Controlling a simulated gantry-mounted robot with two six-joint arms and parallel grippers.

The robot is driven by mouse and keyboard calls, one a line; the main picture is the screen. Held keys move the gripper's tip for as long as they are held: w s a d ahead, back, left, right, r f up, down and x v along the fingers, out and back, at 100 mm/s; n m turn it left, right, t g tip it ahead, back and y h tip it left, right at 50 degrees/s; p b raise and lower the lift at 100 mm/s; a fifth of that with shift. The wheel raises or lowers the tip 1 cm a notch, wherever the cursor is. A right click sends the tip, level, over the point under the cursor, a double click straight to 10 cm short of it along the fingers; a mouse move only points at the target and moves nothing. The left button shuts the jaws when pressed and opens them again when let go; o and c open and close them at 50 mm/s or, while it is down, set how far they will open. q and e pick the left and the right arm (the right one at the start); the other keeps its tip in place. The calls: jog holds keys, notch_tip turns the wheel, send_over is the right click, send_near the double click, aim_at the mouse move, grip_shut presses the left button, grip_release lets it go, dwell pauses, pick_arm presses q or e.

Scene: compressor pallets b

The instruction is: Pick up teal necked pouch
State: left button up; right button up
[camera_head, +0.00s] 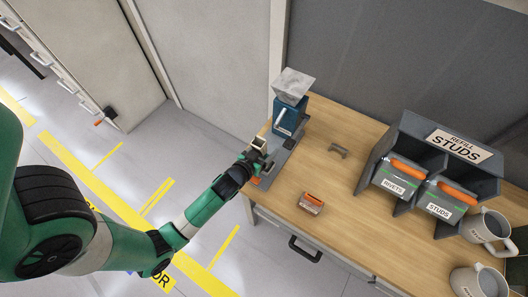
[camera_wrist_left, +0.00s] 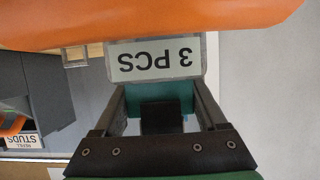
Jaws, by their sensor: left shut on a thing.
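My left gripper (camera_head: 258,160) is at the left end of the wooden table, beside the blue machine. The label reads upside down. A teal patch (camera_wrist_left: 178,98) shows between the fingers; I cannot tell whether it belongs to a pouch. I cannot make out a teal necked pouch in the head view. My right gripper is not in view.
The blue machine (camera_head: 287,118) has a clear hopper (camera_head: 293,84). A studs rack (camera_head: 410,130) and mugs (camera_head: 485,228) stand at right.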

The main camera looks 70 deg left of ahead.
aim_at(264, 148)
pick_arm(q)
jog(key=shift+r, duration=0.5)
notch_tip(264, 148, up, 2)
jog(key=shift+r+p, duration=0.1)
jog(key=shift+p, duration=0.5)
jog(key=d+r, duration=0.1)
jog(key=r, duration=0.1)
jog(key=s+d+r+p, duration=0.1)
jog(key=d+r, duration=0.1)
jog(key=s+d+r, duration=0.1)
jog(key=r, duration=0.1)
jog(key=shift+s+d+p, duration=0.2)
jog(key=shift+d+p, duration=0.1)
jog(key=shift+d, duration=0.05)
jog(key=s+d+r+p, duration=0.3)
jog(key=s+d+p, duration=0.1)
jog(key=d, duration=0.3)
jog(key=shift+d+r+p, duration=0.25)
jog(key=shift+d+p, duration=0.1)
jog(key=shift+p, duration=0.5)
jog(key=shift+s, duration=0.1)
